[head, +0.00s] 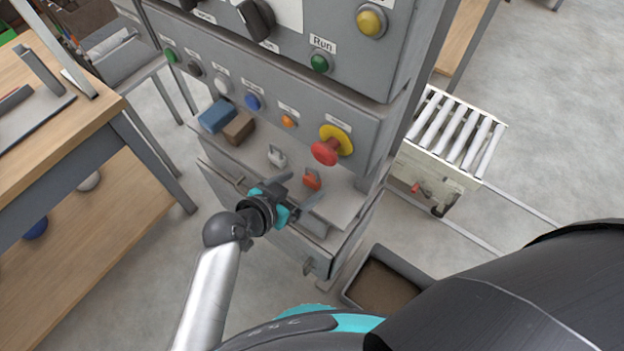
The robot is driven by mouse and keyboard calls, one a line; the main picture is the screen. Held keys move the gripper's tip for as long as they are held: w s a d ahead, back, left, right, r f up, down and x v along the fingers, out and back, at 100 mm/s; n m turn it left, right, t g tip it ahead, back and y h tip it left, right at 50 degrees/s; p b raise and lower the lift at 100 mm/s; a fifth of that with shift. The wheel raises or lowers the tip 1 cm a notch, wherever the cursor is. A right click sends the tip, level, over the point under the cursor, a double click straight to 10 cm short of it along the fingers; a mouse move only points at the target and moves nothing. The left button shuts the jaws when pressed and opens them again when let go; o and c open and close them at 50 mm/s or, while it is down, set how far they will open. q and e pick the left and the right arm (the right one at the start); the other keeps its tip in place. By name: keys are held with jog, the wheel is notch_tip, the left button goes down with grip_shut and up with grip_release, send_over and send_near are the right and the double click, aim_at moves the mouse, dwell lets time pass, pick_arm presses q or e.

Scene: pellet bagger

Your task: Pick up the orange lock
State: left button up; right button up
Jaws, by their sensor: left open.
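The orange lock (312,181), a small padlock with a grey shackle, stands on the grey shelf (345,203) below the machine's button panel. A similar white lock (277,156) stands to its left and farther back on the same shelf. My left gripper (302,194) is open, with its dark fingers reaching toward the orange lock at the shelf's front edge. One finger is left of the lock and the other is in front of it and to the right. I cannot tell whether either touches it. My right gripper is not in view.
The panel above carries a red emergency button (326,151) on a yellow collar and several coloured buttons. Blue (217,115) and brown (239,128) blocks sit at the shelf's left. A wooden table (90,110) is at left, a roller conveyor (455,125) at right, a bin (385,285) below.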

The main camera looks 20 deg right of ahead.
aim_at(311, 179)
pick_arm(q)
jog(key=shift+b+x, duration=0.85)
jog(key=shift+x, duration=1.8)
jog(key=shift+w+r, duration=0.1)
jog(key=shift+r, duration=0.05)
grip_shut()
